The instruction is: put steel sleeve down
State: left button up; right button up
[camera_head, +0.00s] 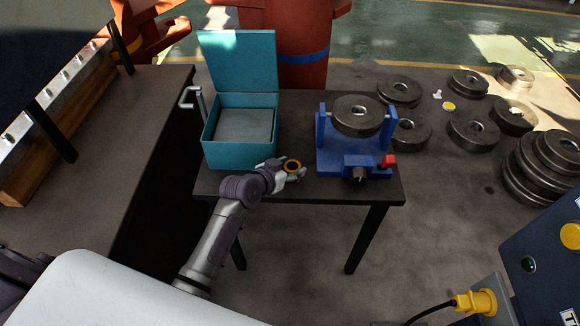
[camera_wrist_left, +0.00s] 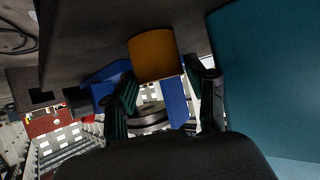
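In the left wrist view the sleeve (camera_wrist_left: 153,55) is an orange cylinder between the two fingertips of the left gripper (camera_wrist_left: 160,78). The fingers look closed against its sides. Its far end is close to the dark tabletop; I cannot tell whether it touches. My right gripper is not in view.
The open teal box (camera_head: 240,157) stands left of the gripper, holding a grey block (camera_head: 243,125). The blue bender (camera_head: 340,161) with a steel roller (camera_head: 357,115) stands to the right. Bare tabletop (camera_head: 300,110) lies between them. Several steel rings lie on the floor at right.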

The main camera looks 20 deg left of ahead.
pick_arm(q)
jog(key=shift+r, duration=0.2)
jog(key=v, duration=1.2)
jog(key=shift+p, duration=0.35)
